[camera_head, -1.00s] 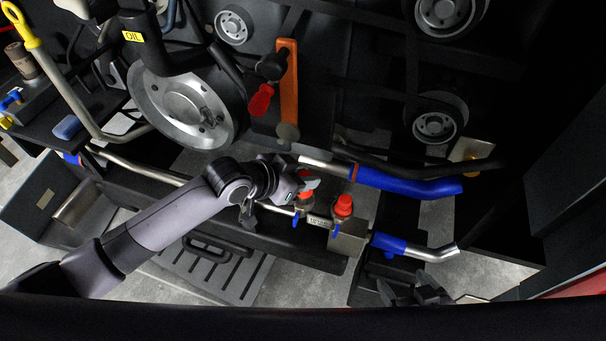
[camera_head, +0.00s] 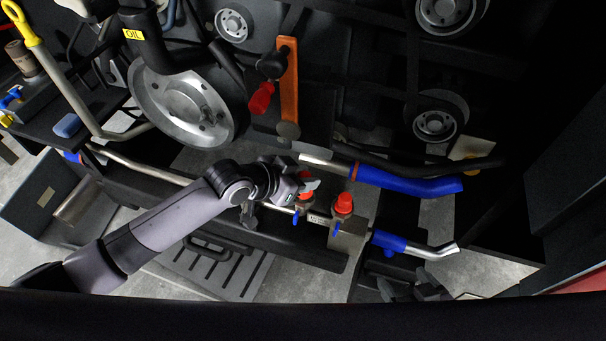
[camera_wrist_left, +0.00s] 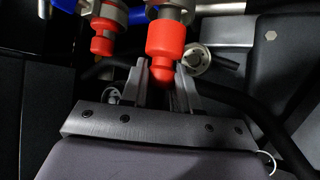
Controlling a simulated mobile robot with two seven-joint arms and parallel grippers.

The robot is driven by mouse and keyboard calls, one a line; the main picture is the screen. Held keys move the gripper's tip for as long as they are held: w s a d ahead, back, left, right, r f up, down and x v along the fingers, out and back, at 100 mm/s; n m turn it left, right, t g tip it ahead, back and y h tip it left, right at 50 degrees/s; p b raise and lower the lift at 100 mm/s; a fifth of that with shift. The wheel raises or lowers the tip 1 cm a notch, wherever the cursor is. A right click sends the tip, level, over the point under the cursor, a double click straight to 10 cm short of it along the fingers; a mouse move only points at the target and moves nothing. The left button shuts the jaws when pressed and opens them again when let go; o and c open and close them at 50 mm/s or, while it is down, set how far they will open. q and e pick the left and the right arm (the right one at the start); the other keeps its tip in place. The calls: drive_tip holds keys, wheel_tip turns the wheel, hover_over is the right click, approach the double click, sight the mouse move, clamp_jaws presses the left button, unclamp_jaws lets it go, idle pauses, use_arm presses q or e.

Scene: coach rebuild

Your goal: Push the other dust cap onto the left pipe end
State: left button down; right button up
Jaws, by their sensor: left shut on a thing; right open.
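A red dust cap (camera_wrist_left: 165,40) is between the fingers of my left gripper (camera_wrist_left: 160,82) in the left wrist view. My left gripper (camera_head: 308,186) is shut on its narrow end, and its wide end meets a metal pipe end (camera_wrist_left: 168,11). I cannot tell how far it is seated. In the head view this cap (camera_head: 305,195) is partly hidden by the gripper. The other red cap (camera_head: 343,202) sits upright on the right pipe end; it also shows in the left wrist view (camera_wrist_left: 102,43). My right gripper (camera_head: 428,287) is open at the bottom, partly hidden.
A metal block (camera_head: 346,240) with blue-handled fittings stands beneath the caps. A blue hose (camera_head: 405,183) runs behind them to the right. A shorter blue-sleeved pipe (camera_head: 400,245) lies at lower right. A large pulley (camera_head: 185,105) and an orange bar (camera_head: 288,85) stand behind.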

use_arm(q)
drive_tip(key=shift+f, duration=0.15)
idle(0.3)
drive_tip(key=shift+f+b, duration=0.3)
drive_tip(key=shift+f, duration=0.25)
drive_tip(key=shift+f+b, duration=0.35)
drive_tip(key=shift+f, duration=0.25)
drive_tip(key=shift+s+f+b, duration=0.1)
drive_tip(key=shift+f+b, duration=0.2)
drive_tip(key=shift+f, duration=0.35)
idle(0.6)
drive_tip(key=c, duration=0.8)
unclamp_jaws()
drive_tip(key=shift+o, duration=0.2)
drive_tip(key=o, duration=0.4)
drive_tip(key=shift+c, duration=0.2)
